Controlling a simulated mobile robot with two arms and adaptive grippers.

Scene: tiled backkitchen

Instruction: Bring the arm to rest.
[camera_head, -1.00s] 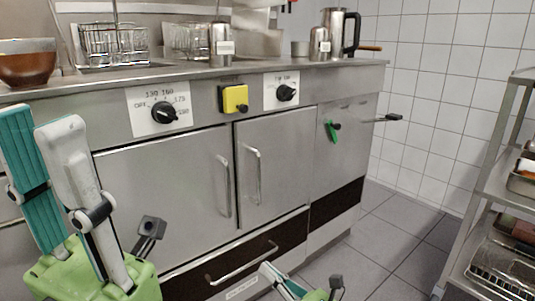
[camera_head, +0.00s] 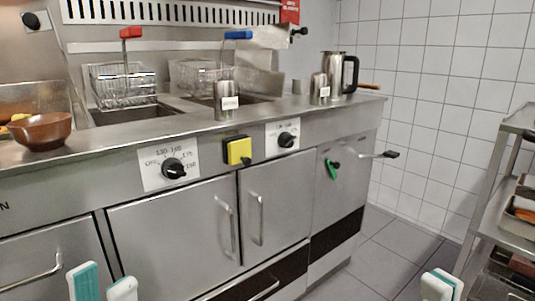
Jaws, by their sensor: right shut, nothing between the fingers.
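My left gripper (camera_head: 103,286) shows at the bottom left, in front of the cabinet doors. Only its two white and teal fingertips are in view; a gap shows between them and nothing is held there. My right gripper (camera_head: 442,285) shows at the bottom right, over the floor by the shelf rack. Its white and teal fingertips are together and empty. The rest of both arms is below the picture edge.
A steel fryer counter (camera_head: 200,122) with knobs, a yellow switch (camera_head: 239,151) and door handles runs across. On it stand a brown bowl (camera_head: 41,130), fryer baskets (camera_head: 123,85) and a steel jug (camera_head: 337,72). A shelf rack (camera_head: 492,185) stands right. Grey floor (camera_head: 385,255) lies between.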

